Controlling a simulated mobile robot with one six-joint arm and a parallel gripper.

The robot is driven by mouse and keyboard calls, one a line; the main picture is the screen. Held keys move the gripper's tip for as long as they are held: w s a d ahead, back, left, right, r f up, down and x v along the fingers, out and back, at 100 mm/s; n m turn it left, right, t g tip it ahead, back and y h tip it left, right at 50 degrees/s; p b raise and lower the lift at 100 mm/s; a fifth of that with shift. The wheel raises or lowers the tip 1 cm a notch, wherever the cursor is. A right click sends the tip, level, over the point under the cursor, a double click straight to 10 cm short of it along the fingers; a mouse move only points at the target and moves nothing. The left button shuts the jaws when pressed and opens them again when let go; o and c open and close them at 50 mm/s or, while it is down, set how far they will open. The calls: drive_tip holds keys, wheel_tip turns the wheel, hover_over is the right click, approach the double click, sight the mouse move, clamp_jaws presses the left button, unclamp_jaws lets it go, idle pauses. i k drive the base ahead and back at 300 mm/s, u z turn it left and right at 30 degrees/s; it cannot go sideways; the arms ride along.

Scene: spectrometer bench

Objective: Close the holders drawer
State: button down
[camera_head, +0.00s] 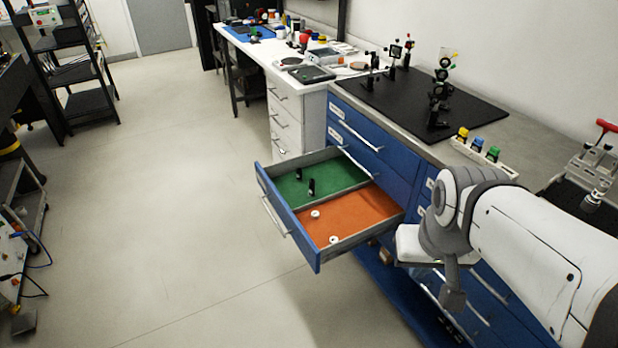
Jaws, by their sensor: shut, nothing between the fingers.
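The open drawer (290,235) sticks far out of the blue cabinet on its left side, with a blue front and a silver bar handle (273,217). Its green compartment holds two small black upright holders (311,187). Its orange compartment holds two small white round pieces (315,214). I cannot read a label on this drawer. My gripper (453,292) is the grey end of my arm, pointing down at the right. It is shut and empty, to the right of the drawer and apart from it in the picture. My arm hides part of the cabinet front.
The blue cabinet (370,152) has other shut drawers with bar handles. Its top carries a black breadboard (400,100) with optics mounts and a white rack (485,155) of coloured items. A white drawer unit (284,118) stands beyond. The floor (170,220) left of the drawer is clear.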

sight(353, 209)
drive_tip(key=i, duration=0.9)
drive_tip(key=u, duration=0.05)
